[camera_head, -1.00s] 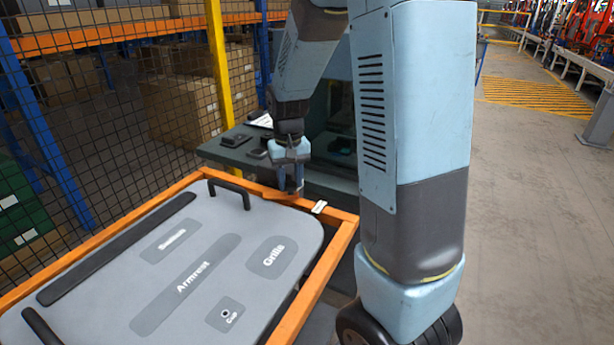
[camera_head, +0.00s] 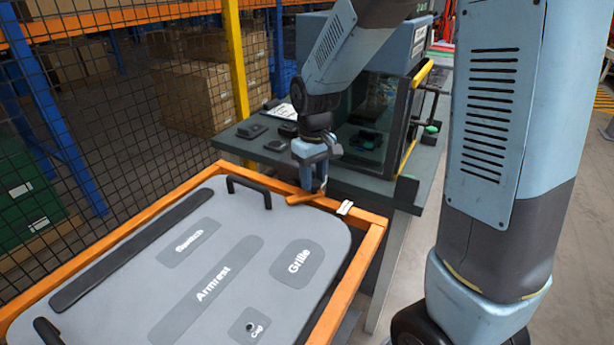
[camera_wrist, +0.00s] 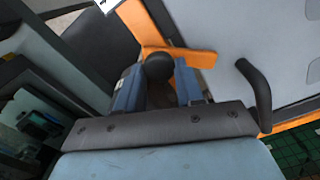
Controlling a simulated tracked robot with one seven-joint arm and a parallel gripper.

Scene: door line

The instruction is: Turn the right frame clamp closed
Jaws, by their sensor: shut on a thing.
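The right frame clamp (camera_head: 306,198) is an orange bar on the far rail of the orange frame (camera_head: 374,240). In the wrist view the clamp (camera_wrist: 198,57) reaches from the rail over the edge of the grey door panel (camera_wrist: 215,25). Its round black knob (camera_wrist: 157,66) stands between my fingers. My gripper (camera_head: 316,182) points down at the clamp and is shut on it at the knob; the wrist view shows the fingers (camera_wrist: 160,90) on either side. The grey panel (camera_head: 240,235) lies in the frame. The fingers partly hide the clamp's pivot end.
A black handle (camera_head: 250,188) stands up from the panel left of the clamp; it is close by in the wrist view (camera_wrist: 257,92). A white tag (camera_head: 344,208) sits on the rail to the right. A dark bench (camera_head: 235,140) with a glass-sided cabinet stands behind.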

